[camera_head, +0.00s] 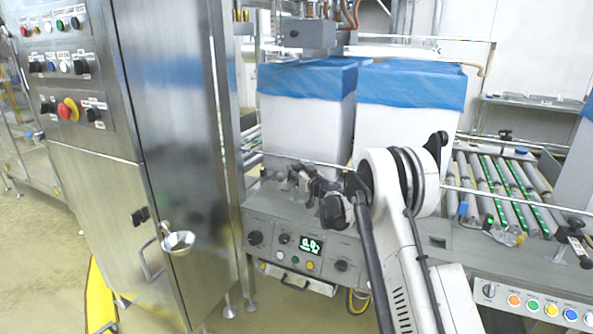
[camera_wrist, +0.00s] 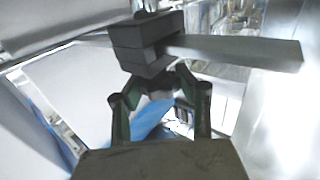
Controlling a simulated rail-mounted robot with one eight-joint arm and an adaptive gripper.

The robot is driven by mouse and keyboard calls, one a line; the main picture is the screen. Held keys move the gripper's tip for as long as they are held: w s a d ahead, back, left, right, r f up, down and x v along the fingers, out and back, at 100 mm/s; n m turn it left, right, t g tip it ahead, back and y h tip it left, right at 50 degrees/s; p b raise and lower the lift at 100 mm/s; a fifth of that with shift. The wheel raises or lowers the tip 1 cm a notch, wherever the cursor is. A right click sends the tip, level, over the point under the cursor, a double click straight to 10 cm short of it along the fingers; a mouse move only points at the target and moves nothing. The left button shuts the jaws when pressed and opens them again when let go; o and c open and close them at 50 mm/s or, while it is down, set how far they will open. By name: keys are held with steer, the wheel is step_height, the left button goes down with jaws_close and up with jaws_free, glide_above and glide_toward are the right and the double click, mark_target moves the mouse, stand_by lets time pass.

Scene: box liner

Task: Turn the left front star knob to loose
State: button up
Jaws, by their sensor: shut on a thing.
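My gripper (camera_head: 304,180) is at the front edge of the machine, before the left wrapped box. In the wrist view my gripper (camera_wrist: 158,80) has both fingers closed in on a dark knob (camera_wrist: 157,84), directly below a dark clamp block (camera_wrist: 146,45). The fingers hide most of the knob, so its star shape and turn position cannot be told. In the head view the knob is hidden behind the gripper and wrist.
Two white boxes with blue liners (camera_head: 306,78) (camera_head: 412,86) stand behind the gripper. A guide rail (camera_wrist: 240,49) runs right from the clamp block. A control panel (camera_head: 300,248) lies below. A steel cabinet (camera_head: 175,130) stands left; a roller conveyor (camera_head: 490,185) lies right.

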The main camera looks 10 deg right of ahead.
steer(key=n+g+y, duration=0.2)
steer(key=y, duration=0.1)
steer(key=n+g+y, duration=0.2)
steer(key=n+y, duration=0.1)
steer(key=y, duration=0.1)
steer(key=shift+w+d+n+y, duration=0.1)
steer(key=shift+d+n+y, duration=0.05)
steer(key=shift+n+y, duration=0.15)
steer(key=shift+n+g+y+b, duration=0.4)
steer(key=shift+n+g+y, duration=0.75)
steer(key=shift+g, duration=0.55)
steer(key=shift+n+g+y, duration=0.55)
steer(key=shift+n+g, duration=0.2)
steer(key=shift+g, duration=0.25)
steer(key=o, duration=1.2)
steer(key=v, duration=1.1)
steer(key=shift+s+d, duration=0.3)
